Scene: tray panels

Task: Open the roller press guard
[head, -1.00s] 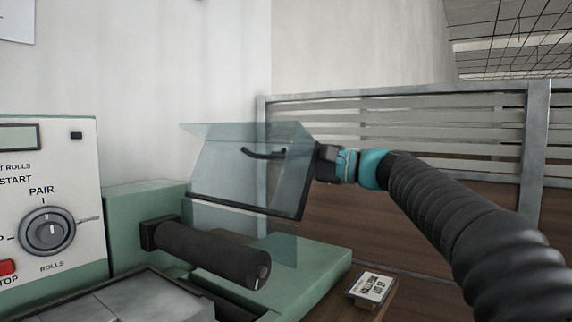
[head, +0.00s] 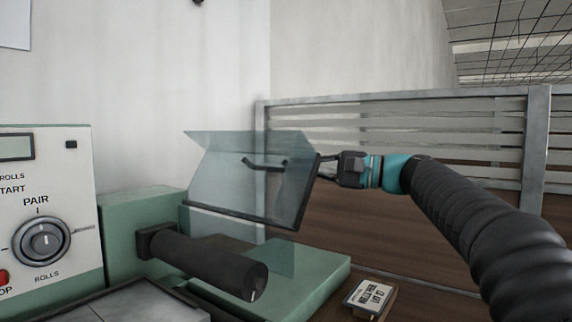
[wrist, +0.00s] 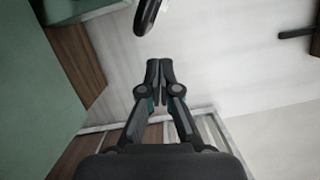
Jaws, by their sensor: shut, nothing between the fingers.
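The guard (head: 222,180) is a clear bluish panel with a dark lower edge and dark right edge. It stands tilted above the dark roller (head: 208,262) on the green press (head: 312,283). A black bar handle (head: 264,163) shows on the panel. My gripper (head: 323,166) is shut and empty, just right of the guard's right edge. I cannot tell whether it touches that edge. In the wrist view my closed fingertips (wrist: 160,64) lie below a dark curved piece (wrist: 147,15), with a visible gap; it may be the handle.
A control panel with a knob (head: 42,242) stands at the left. A slatted partition (head: 400,120) stands behind my arm. A small labelled block (head: 371,298) lies at the front right. The white wall is close behind the press.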

